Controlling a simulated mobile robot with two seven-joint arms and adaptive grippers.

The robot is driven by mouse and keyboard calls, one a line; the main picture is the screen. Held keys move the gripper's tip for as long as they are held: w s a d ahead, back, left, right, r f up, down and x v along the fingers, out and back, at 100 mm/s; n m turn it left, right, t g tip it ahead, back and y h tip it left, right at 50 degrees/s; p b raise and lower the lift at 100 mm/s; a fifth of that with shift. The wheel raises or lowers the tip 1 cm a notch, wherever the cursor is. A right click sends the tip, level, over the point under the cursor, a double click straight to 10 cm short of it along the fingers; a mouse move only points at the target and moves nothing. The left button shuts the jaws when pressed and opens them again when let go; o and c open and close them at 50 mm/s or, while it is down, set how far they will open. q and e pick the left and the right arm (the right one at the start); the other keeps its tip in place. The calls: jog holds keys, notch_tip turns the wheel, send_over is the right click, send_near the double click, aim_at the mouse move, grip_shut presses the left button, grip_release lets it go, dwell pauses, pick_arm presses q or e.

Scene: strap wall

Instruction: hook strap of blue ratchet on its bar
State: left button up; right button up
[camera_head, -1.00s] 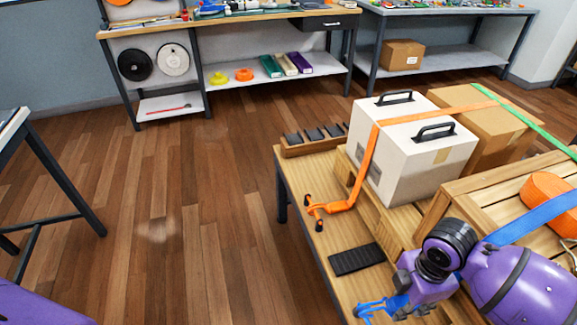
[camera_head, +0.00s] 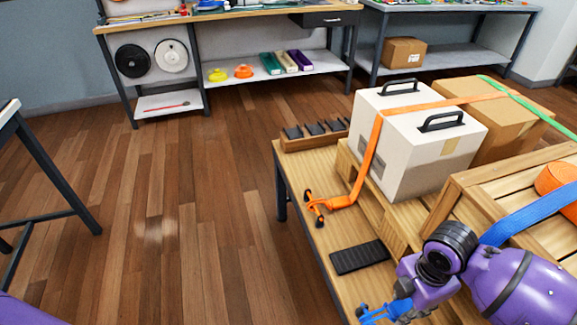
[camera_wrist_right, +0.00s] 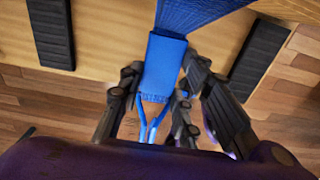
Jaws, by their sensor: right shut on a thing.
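The blue strap (camera_head: 540,210) runs down over the right side of the load toward the front of the table. Its blue end piece with a hook (camera_head: 378,313) shows at the bottom edge of the head view. In the right wrist view, the flat blue end (camera_wrist_right: 163,65) and thin blue prongs lie between my right fingers. My right gripper (camera_wrist_right: 157,100) is shut on this strap end, near the table's front edge; in the head view the purple arm partly hides it. I cannot make out the blue ratchet or its bar. My left gripper is not in view.
An orange strap (camera_head: 368,160) crosses a white case (camera_head: 415,150), and its hook end lies near the table's left edge. A black ribbed pad (camera_head: 360,257) lies on the wooden table beside my right arm. A wooden crate (camera_head: 490,185) stands at right. Floor at left is clear.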

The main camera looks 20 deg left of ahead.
jog(key=shift+f+b, duration=1.25)
jog(key=shift+f, duration=0.1)
jog(key=shift+f+b, duration=0.6)
jog(key=shift+f, duration=0.7)
jog(key=shift+f+b, duration=0.35)
jog(key=shift+f, duration=0.9)
jog(key=shift+p, duration=0.5)
jog(key=shift+w+d, duration=0.1)
jog(key=shift+w, duration=0.05)
jog(key=shift+w+d+f, duration=0.1)
jog(key=shift+w+d, duration=0.7)
jog(key=shift+d, duration=0.15)
